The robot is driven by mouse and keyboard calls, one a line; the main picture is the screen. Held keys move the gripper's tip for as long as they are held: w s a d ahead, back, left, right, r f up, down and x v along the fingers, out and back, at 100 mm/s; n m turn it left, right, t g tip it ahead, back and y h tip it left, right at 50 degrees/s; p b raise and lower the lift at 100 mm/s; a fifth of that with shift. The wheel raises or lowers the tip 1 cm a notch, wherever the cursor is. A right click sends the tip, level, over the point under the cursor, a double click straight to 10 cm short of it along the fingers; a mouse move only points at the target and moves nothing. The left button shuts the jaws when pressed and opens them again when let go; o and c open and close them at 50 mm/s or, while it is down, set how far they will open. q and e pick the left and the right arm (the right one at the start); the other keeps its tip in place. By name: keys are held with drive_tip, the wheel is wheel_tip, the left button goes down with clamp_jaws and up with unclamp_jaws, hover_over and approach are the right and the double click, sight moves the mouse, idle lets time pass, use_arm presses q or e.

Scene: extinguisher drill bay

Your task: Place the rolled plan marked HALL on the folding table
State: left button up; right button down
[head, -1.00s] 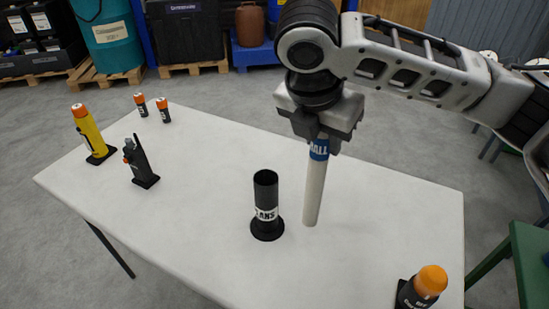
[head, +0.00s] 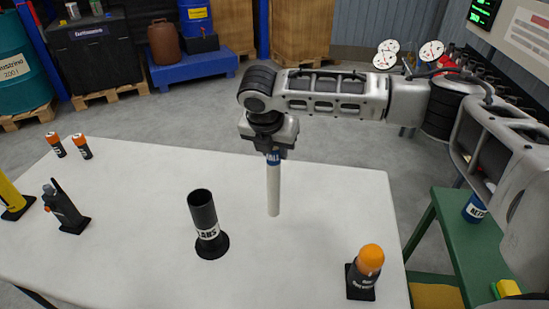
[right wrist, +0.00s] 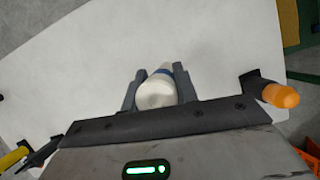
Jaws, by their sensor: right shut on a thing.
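The rolled plan (head: 273,188) is a white upright tube with a blue band near its top; the band's lettering is partly covered and ends in what looks like "LL". My right gripper (head: 270,150) points down and is shut on its upper end. In the right wrist view the plan (right wrist: 156,93) sits between both fingers (right wrist: 158,88). Its lower end is at or just above the white folding table (head: 150,185); I cannot tell whether it touches. My left gripper is not in view.
A black holder marked "PLANS" (head: 205,220) stands left of the plan. An orange-topped device (head: 367,268) stands at the table's front right. A black handheld device (head: 65,208) and small orange-capped items (head: 82,147) are at left. A green bench (head: 445,225) is at right.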

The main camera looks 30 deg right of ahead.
drive_tip(key=shift+w+d+f+p, duration=0.1)
drive_tip(key=shift+f+p, duration=0.2)
drive_tip(key=shift+f, duration=1.5)
drive_tip(key=c, duration=1.1)
unclamp_jaws()
drive_tip(key=b+v, duration=0.1)
drive_tip(key=v, duration=1.1)
drive_tip(key=shift+d, duration=0.1)
